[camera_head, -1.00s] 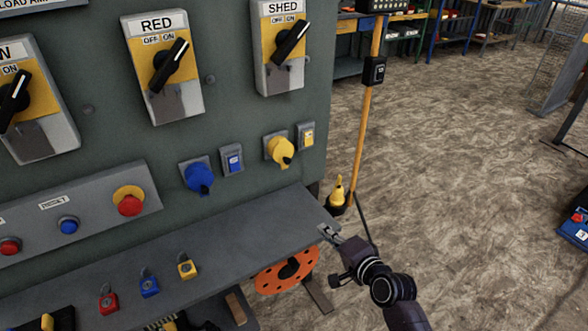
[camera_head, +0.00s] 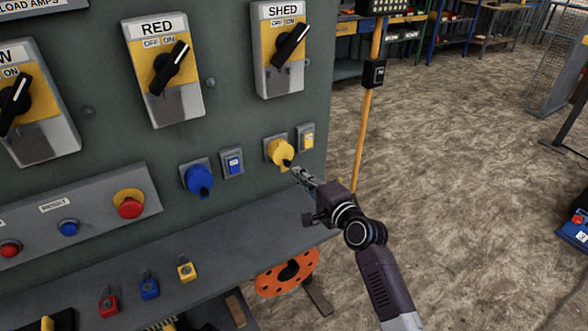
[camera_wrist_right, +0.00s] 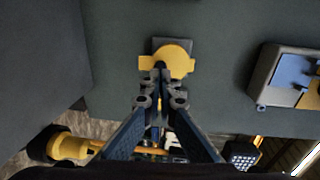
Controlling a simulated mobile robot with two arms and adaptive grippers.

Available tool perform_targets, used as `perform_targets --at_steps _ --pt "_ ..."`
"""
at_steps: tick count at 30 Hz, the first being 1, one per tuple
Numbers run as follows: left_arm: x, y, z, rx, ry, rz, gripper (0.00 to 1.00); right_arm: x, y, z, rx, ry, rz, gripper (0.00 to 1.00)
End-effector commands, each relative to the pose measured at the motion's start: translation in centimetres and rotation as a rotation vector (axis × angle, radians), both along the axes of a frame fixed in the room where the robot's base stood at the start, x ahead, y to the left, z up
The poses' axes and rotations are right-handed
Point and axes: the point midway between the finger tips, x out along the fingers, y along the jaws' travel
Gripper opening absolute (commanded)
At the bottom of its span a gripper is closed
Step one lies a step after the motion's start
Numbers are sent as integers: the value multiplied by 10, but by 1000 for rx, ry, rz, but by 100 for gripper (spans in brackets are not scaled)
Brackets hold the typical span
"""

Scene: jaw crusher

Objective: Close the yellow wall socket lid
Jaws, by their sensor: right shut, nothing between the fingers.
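The yellow wall socket (camera_head: 279,151) sits on the green-grey panel, right of a blue socket. Its round yellow front and a dark part low on its right side show. In the right wrist view its yellow lid (camera_wrist_right: 176,56) is a rounded shape with a side tab, in front of a grey plate. I cannot tell how far open the lid is. My right gripper (camera_head: 298,173) is shut and empty, just below right of the socket. In the wrist view its fingertips (camera_wrist_right: 156,78) overlap the lid's lower edge; contact is unclear. My left gripper is not in view.
A grey shelf (camera_head: 180,248) juts out below the sockets, with red, blue and yellow padlocks on it. A small yellow-fronted switch box (camera_head: 307,138) is right of the socket. A yellow pole (camera_head: 364,140) stands beyond the panel edge. Open floor lies right.

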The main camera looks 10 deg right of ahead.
Motion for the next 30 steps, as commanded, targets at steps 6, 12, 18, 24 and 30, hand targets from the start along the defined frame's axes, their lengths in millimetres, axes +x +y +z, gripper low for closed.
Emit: perform_targets --at_steps 6,12,18,24,30 --pt "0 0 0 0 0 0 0 23 8 -3 1 0 0 0" --pt "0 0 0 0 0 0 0 30 11 -4 0 0 -1 0" --pt "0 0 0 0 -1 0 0 30 11 -4 0 0 -1 0" --pt "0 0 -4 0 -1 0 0 34 12 -7 1 0 -1 0" --pt "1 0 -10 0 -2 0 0 45 16 -13 0 0 -1 0"
